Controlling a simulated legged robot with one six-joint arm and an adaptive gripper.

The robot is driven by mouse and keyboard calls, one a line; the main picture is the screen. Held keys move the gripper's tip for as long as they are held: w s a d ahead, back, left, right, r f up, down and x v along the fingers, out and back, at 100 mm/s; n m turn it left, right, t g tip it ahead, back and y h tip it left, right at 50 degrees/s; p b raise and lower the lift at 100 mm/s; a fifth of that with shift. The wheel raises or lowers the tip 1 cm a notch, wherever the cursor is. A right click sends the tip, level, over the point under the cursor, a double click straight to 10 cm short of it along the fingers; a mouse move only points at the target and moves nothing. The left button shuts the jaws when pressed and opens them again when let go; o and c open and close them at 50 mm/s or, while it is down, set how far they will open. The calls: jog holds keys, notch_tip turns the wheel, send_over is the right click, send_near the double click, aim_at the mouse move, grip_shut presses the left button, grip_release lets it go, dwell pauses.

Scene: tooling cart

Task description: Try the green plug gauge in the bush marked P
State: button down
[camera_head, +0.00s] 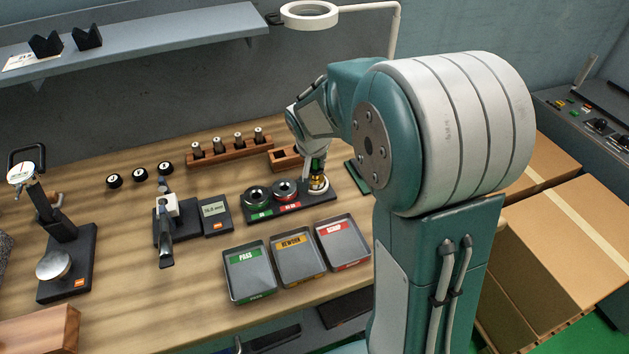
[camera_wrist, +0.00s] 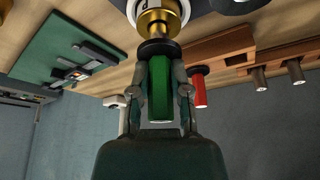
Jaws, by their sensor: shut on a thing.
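The green plug gauge (camera_wrist: 160,95) is between the fingers of my gripper (camera_wrist: 160,88), which is shut on its green handle. In the head view the gauge (camera_head: 316,163) stands about upright under my gripper (camera_head: 317,157). Its dark collar (camera_wrist: 157,48) is right against a brass bush (camera_wrist: 157,22) in the wrist view. The bush sits in a pale ring with a partly seen mark, perhaps P. In the head view the brass bush (camera_head: 317,182) is at the right end of a dark stand. The gauge's tip is hidden; how deep it sits I cannot tell.
A red gauge (camera_wrist: 200,92) stands by a wooden block beside my gripper. Green and red ring gauges (camera_head: 257,194) share the dark stand. PASS (camera_head: 247,257), REWORK (camera_head: 293,241) and SCRAP (camera_head: 334,228) trays lie in front. A wooden rack (camera_head: 231,152) is behind.

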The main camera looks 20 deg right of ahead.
jog(key=shift+s+f, duration=0.1)
jog(key=shift+f, duration=0.25)
dwell(1.5)
jog(key=shift+r, duration=0.7)
dwell(0.5)
jog(key=shift+f, duration=0.7)
dwell(2.7)
jog(key=shift+r, duration=1.4)
